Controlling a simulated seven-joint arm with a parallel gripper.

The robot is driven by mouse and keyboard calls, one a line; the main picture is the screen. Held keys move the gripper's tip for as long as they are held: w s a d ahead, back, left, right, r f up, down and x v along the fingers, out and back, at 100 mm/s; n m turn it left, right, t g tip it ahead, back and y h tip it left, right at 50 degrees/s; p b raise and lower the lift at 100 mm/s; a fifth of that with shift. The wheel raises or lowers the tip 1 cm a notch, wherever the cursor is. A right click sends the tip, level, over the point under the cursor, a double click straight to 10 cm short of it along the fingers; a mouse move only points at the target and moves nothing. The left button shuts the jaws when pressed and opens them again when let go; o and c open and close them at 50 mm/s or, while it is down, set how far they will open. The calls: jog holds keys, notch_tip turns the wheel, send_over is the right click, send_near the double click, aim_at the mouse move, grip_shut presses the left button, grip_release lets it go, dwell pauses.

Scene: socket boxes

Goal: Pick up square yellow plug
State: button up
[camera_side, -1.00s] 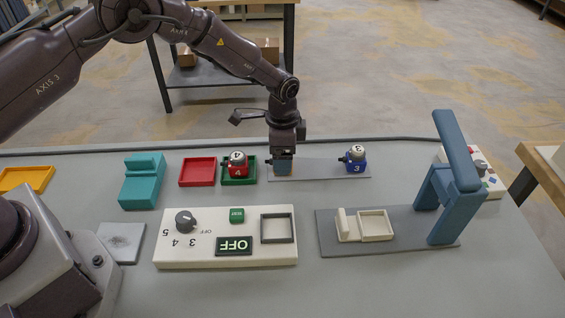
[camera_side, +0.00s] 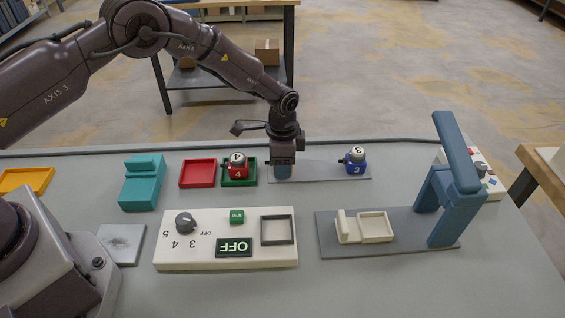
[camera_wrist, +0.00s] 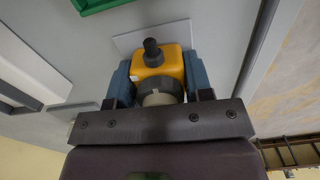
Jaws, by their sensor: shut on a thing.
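The square yellow plug (camera_wrist: 150,66) shows in the wrist view, with a dark knob on its side and a grey round part nearest the wrist. My gripper (camera_wrist: 157,85) has its blue fingers on both sides of the plug and is shut on it. In the side view my gripper (camera_side: 283,171) points down at the left end of a grey strip (camera_side: 318,171). The plug is hidden there behind the fingers. I cannot tell for sure whether the plug is clear of the strip.
A red plug marked 4 (camera_side: 238,172) sits in a green tray (camera_side: 240,184) just left of my gripper. A blue plug marked 3 (camera_side: 356,167) stands on the strip to the right. A white control panel (camera_side: 190,253) and a blue arch (camera_side: 450,205) are nearer the camera.

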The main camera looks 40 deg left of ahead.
jog(key=shift+r, duration=0.6)
jog(key=s+a+r, duration=0.2)
jog(key=s+r, duration=1)
jog(key=s, duration=0.1)
jog(key=s+a+r+n, duration=0.2)
jog(key=a+r+n, duration=0.4)
jog(key=n, duration=0.4)
jog(key=w+d+f+m, duration=0.1)
jog(key=d+f+m, duration=0.4)
jog(key=m, duration=0.5)
jog(key=shift+d+f, duration=0.3)
jog(key=shift+f, duration=0.35)
jog(key=shift+w, duration=0.1)
